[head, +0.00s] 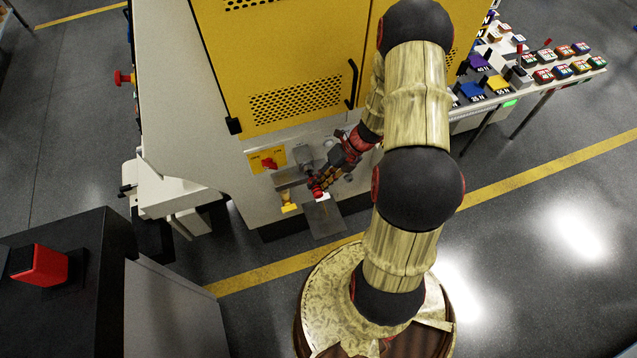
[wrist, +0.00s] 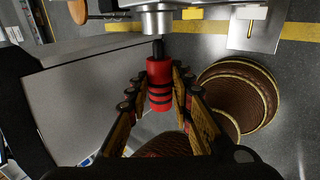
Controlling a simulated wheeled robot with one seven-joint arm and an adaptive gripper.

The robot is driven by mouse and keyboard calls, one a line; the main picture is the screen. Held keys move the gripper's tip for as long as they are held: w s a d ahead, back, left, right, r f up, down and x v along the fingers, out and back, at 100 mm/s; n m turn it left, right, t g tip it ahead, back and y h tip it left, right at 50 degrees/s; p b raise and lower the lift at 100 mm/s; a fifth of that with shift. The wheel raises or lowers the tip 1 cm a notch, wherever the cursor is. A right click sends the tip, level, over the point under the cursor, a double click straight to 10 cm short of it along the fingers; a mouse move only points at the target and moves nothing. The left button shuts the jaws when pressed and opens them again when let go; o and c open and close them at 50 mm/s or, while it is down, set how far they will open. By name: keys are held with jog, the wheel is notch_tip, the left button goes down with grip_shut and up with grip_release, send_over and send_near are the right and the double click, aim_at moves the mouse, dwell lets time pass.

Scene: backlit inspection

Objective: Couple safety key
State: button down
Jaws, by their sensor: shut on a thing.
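The safety key (wrist: 160,86) has a red handle with black rings and a black shaft. My gripper (wrist: 160,92) is shut on its handle, one finger on each side, in the wrist view. The shaft points at a silver round socket (wrist: 157,20) and its end meets the socket's lower edge in the picture. I cannot tell whether it is inside or just in front. In the head view my gripper (head: 318,187) is low at the front of the yellow and white machine (head: 280,60), with the red handle partly hidden.
A yellow plate with a red rotary switch (head: 268,161) is left of my gripper. A yellow part (head: 289,205) and a metal plate (head: 323,217) are close below. A table with coloured blocks (head: 540,88) stands right.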

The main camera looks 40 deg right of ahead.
jog(key=shift+w, duration=0.25)
jog(key=shift+w+d, duration=0.15)
jog(key=shift+w, duration=0.2)
jog(key=shift+w+d+p, duration=0.2)
jog(key=shift+w+p, duration=0.05)
jog(key=shift+w, duration=0.25)
jog(key=shift+w+d+p, duration=0.15)
jog(key=shift+w+p, duration=0.1)
jog(key=shift+w, duration=0.2)
jog(key=c, duration=1.8)
grip_release()
jog(key=o, duration=0.3)
